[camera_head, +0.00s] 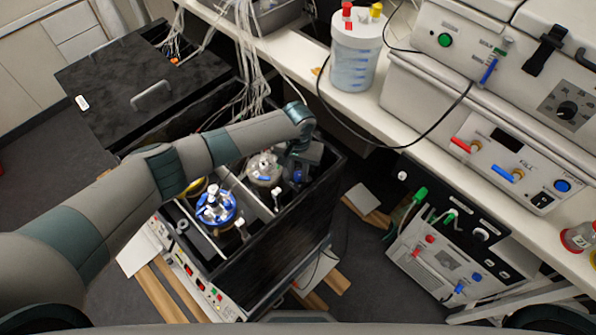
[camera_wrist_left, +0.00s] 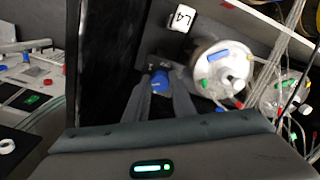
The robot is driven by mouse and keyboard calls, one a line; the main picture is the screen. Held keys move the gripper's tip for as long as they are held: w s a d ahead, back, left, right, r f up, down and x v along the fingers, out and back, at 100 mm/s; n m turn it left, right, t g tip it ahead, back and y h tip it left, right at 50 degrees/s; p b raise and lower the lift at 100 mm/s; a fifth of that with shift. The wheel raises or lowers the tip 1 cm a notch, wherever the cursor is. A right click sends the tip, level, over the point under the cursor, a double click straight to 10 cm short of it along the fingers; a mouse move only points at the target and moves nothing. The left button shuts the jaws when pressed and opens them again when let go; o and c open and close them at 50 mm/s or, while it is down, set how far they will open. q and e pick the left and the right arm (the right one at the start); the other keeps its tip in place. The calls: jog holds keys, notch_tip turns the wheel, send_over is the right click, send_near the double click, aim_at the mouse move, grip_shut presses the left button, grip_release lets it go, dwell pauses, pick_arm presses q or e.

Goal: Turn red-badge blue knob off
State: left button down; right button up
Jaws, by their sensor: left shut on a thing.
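A blue knob (camera_wrist_left: 160,81) sits between the fingertips of my left gripper (camera_wrist_left: 160,90) in the left wrist view. The fingers are shut on its sides. In the head view my left gripper (camera_head: 300,170) reaches down into the right end of the open black shaker box (camera_head: 285,235). A bit of blue shows below it there. I cannot make out a red badge by the knob; the fingers and arm hide part of that area. My right gripper is not in view.
A silver-lidded vessel (camera_wrist_left: 219,68) stands close right of the knob, near an L4 label (camera_wrist_left: 182,18). In the head view a blue-ringed vessel (camera_head: 216,207) stands in the box's left part. A bench (camera_head: 430,140) with instruments lies to the right.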

pick_arm(q)
jog(key=m, duration=0.6)
jog(key=shift+r+m, duration=0.1)
jog(key=shift+m, duration=0.3)
jog(key=m, duration=0.3)
jog(key=shift+w+m, duration=0.15)
jog(key=shift+m, duration=0.15)
jog(key=m, duration=0.2)
jog(key=shift+m, duration=0.3)
jog(key=m+b, duration=0.1)
jog(key=m, duration=0.4)
jog(key=shift+w+b, duration=0.1)
jog(key=shift+b, duration=0.2)
jog(key=m+b, duration=0.1)
jog(key=m, duration=0.4)
jog(key=shift+m, duration=0.3)
